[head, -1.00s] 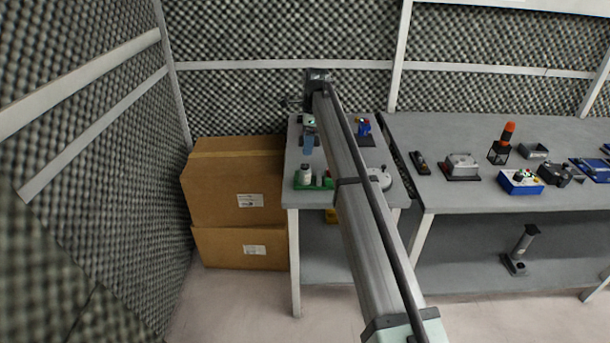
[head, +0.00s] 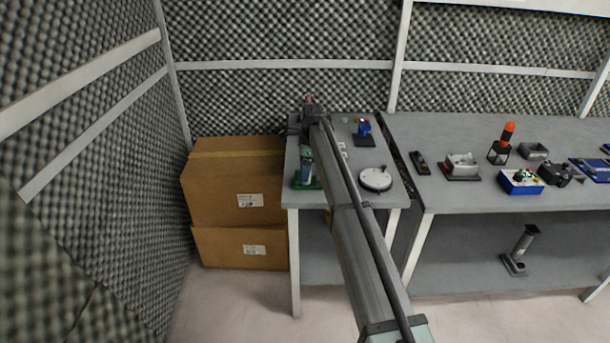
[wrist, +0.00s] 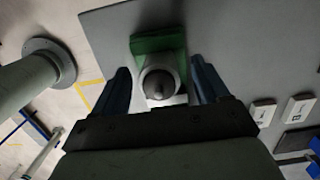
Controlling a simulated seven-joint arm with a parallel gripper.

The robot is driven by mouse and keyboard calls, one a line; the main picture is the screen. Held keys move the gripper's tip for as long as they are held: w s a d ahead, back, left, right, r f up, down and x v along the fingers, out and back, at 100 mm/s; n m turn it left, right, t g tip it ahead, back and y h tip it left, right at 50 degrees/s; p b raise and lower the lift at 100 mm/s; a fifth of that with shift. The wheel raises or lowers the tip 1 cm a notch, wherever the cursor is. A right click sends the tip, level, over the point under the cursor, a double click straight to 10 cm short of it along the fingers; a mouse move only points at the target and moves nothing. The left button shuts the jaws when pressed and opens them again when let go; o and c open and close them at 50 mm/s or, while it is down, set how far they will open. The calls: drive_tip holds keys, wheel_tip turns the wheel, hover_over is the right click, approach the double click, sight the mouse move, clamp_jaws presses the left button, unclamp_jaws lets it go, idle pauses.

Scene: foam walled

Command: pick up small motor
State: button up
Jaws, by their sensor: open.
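A rounded grey-white part with a dark tip (wrist: 160,82), which looks like the small motor, sits at a green block (wrist: 158,43) on the grey table. My gripper (wrist: 160,66) is open, with one blue finger on each side of this part in the wrist view. I cannot tell whether either finger touches it. In the head view, my gripper (head: 308,178) points down over the green block (head: 312,186) near the small table's front left corner, and my arm hides most of the part there.
The small table (head: 360,194) also holds a round white disc (head: 375,179) and a blue item on a dark base (head: 363,131). Cardboard boxes (head: 235,185) stand left; a longer bench (head: 450,120) with several devices stands right.

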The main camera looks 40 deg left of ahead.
drive_tip(key=shift+s+a+f, duration=0.1)
drive_tip(key=shift+f, duration=0.8)
drive_tip(key=shift+c, duration=0.4)
drive_tip(key=c, duration=1.3)
drive_tip(key=shift+r, duration=0.1)
